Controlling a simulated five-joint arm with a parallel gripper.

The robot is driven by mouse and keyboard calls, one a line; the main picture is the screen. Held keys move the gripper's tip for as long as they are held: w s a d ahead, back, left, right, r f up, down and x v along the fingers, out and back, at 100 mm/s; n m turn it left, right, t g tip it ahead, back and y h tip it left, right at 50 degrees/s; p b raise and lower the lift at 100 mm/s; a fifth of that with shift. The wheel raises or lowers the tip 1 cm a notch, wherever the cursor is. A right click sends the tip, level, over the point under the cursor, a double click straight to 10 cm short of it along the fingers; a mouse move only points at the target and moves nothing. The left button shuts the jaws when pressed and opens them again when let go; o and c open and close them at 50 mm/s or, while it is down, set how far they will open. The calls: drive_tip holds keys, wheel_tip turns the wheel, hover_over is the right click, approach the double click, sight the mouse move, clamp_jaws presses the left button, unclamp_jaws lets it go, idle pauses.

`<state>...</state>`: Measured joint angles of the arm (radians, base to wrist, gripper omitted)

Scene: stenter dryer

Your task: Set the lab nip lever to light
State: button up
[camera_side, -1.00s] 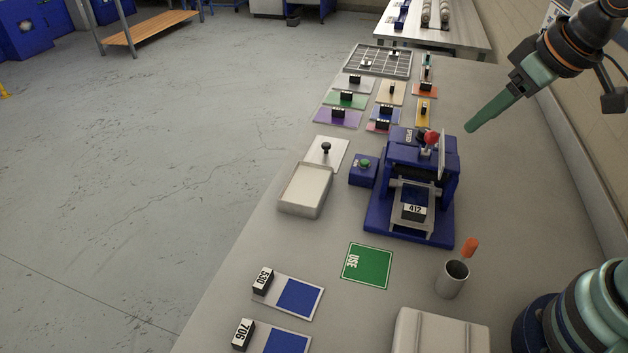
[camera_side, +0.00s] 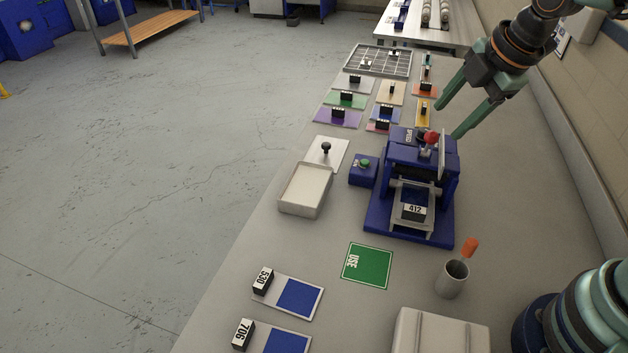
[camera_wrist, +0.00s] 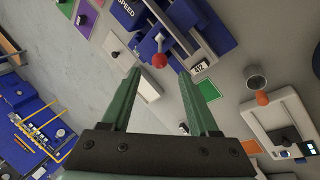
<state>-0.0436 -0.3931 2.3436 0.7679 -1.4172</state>
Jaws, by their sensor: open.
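The blue machine (camera_side: 374,217) stands on the bench with a frame tagged 412 in its front. Its lever has a red ball knob (camera_side: 431,137) at the top, beside an upright pale plate. In the wrist view the red knob (camera_wrist: 160,61) sits just beyond and between my fingertips, with a grey stem running up to the machine. My gripper (camera_side: 448,121) is open and empty, above and behind the machine, with its fingers spread either side of the knob's line of sight. It also shows in the wrist view (camera_wrist: 160,72). The lever's setting marks cannot be read.
A green-button box (camera_side: 363,172) and a white tray (camera_side: 304,190) are left of the machine. A metal cup (camera_side: 452,279) with an orange-handled tool stands at front right. Coloured cards with black blocks lie behind. A green USE mat (camera_side: 367,266) lies in front.

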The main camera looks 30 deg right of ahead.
sight(430, 141)
drive_tip(key=x, duration=0.9)
drive_tip(key=shift+d, duration=0.35)
clamp_jaws()
idle(1.0)
